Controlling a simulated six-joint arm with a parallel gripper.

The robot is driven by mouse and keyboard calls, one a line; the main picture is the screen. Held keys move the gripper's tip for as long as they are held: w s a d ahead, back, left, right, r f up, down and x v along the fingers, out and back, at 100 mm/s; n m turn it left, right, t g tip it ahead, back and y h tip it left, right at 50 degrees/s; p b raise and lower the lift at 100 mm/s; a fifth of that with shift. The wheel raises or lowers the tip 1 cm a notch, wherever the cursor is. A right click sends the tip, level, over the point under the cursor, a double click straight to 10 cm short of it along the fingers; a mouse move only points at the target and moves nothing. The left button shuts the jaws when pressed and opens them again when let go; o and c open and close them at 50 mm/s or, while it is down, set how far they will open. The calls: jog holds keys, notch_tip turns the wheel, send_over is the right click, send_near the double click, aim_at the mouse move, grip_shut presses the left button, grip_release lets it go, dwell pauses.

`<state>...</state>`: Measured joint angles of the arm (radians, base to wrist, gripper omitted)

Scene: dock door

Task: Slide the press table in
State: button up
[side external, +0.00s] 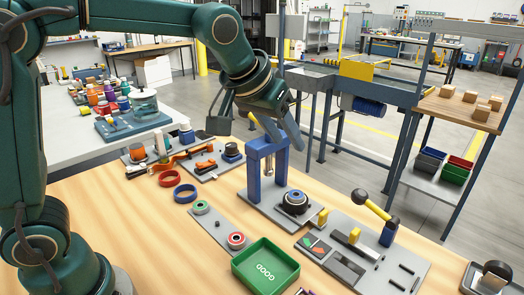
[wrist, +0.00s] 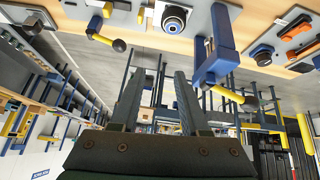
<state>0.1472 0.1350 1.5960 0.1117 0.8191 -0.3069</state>
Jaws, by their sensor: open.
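A press with a blue frame (side external: 267,160) stands on a grey base plate near the middle of the bench. It also shows in the wrist view (wrist: 220,45), upside down. A dark round fixture (side external: 295,201) sits on the plate in front of the press column, to its right; in the wrist view it is near the top (wrist: 174,19). I cannot tell for certain which part is the sliding table. My gripper (wrist: 161,74) is open, with nothing between its fingers, and hangs above and beside the press top. In the side view its fingertips are partly hidden.
A yellow-handled lever (side external: 376,209) with a black knob stands on the grey fixture plate to the right. A green GOOD tray (side external: 265,268) lies in front. The bench's left front is clear.

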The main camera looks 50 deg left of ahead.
jog(key=w+d+f+g, duration=0.1)
jog(key=w+d+f, duration=0.35)
jog(key=f, duration=0.25)
jog(key=m+g, duration=0.1)
send_over(323, 213)
jog(key=s, duration=0.2)
notch_tip(323, 213, down, 6)
jog(key=shift+a+f, duration=0.1)
jog(key=shift+f, duration=0.1)
jog(key=shift+x, duration=2.45)
grip_shut()
jog(key=shift+s, duration=0.1)
